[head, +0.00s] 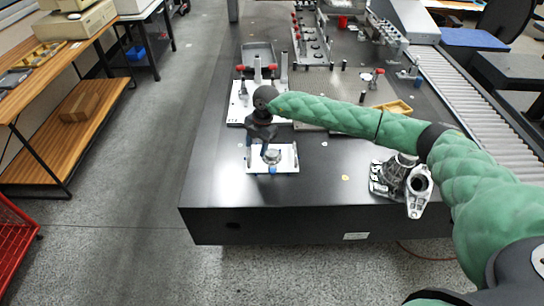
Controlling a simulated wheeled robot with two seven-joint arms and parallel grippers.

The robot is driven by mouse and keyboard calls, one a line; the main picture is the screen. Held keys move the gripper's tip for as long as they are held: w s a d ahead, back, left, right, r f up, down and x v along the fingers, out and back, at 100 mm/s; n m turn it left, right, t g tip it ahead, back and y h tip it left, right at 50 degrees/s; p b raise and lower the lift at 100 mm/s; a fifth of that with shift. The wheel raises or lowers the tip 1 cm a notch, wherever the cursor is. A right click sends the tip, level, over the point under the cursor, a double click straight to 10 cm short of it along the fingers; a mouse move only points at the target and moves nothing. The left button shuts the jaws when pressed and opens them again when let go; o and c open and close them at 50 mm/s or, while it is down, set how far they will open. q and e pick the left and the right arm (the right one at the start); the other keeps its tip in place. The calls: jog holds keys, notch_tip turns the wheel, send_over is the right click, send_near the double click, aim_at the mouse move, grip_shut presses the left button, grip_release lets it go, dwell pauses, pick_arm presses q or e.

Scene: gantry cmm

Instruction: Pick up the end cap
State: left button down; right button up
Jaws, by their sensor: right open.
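My right gripper (263,141), dark and small in the head view, is open and hangs just above a white fixture plate (288,163) near the front of the dark table. A small round grey metal part (272,156) sits on that plate, just below the fingers; it may be the end cap, but it is too small to tell. Whether the fingers touch it cannot be told. A blue spot shows at the plate's front edge. My left gripper is out of view.
A grey metal casting (405,181) stands at the table's right front, below my right arm. Behind the gripper are a white plate with pins and red-knobbed clamps (272,68), and a yellow tray (394,107). A roller conveyor (465,95) runs along the right. The left front tabletop is bare.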

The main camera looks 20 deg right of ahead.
aim_at(272, 152)
jog(key=d+h, duration=0.1)
jog(key=d, duration=0.1)
jog(key=w+d+r, duration=0.1)
jog(key=d, duration=0.1)
jog(key=w+d+m+h, duration=0.1)
jog(key=d, duration=0.1)
jog(key=shift+d+r+h, duration=0.2)
jog(key=shift+r+h, duration=0.05)
jog(key=shift+h, duration=0.05)
jog(key=shift+d+f, duration=0.1)
jog(key=shift+d, duration=0.05)
jog(key=shift+f+p, duration=0.45)
jog(key=shift+f, duration=0.75)
notch_tip(272, 152, down, 4)
jog(key=shift+s+f+p, duration=0.1)
jog(key=shift+p, duration=1.05)
jog(key=shift+f, duration=0.45)
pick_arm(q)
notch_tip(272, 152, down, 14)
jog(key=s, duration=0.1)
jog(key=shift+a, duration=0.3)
pick_arm(e)
jog(key=c, duration=0.7)
